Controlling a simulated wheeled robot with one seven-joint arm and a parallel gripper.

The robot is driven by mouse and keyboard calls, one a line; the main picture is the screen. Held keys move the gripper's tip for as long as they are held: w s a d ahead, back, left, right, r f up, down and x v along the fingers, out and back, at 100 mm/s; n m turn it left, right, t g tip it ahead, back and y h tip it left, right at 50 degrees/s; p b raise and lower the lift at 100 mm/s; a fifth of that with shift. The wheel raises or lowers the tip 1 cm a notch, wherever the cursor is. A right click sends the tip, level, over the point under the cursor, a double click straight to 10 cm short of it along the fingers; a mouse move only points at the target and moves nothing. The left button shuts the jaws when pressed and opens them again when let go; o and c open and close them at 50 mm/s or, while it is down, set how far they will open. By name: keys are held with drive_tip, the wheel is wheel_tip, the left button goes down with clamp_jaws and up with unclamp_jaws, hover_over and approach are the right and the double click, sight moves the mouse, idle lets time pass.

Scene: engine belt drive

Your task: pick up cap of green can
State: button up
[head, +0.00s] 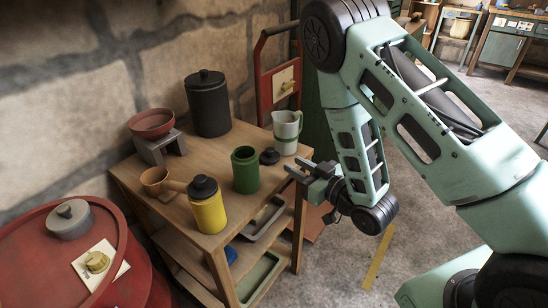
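The green can (246,174) stands upright and uncapped on the wooden table, its round opening showing. A small black cap (269,156) with a knob lies on the tabletop just right of the can, apart from it. My gripper (293,167) is at the table's right edge, to the right of the can and cap. Its fingers point left, spread apart, with nothing seen between them. It does not touch the cap.
A yellow can with a black cap (207,207) and an orange pot (156,181) stand left of the green can. A pale pitcher (286,132) stands close behind the cap. A tall black canister (208,108) and a grey stand (160,148) holding a red bowl (151,122) are at the back.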

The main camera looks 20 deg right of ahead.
sight(273, 152)
drive_tip(key=shift+b+x, duration=2.7)
drive_tip(key=shift+b, duration=0.95)
drive_tip(key=x, duration=0.5)
drive_tip(key=shift+r, duration=0.15)
clamp_jaws()
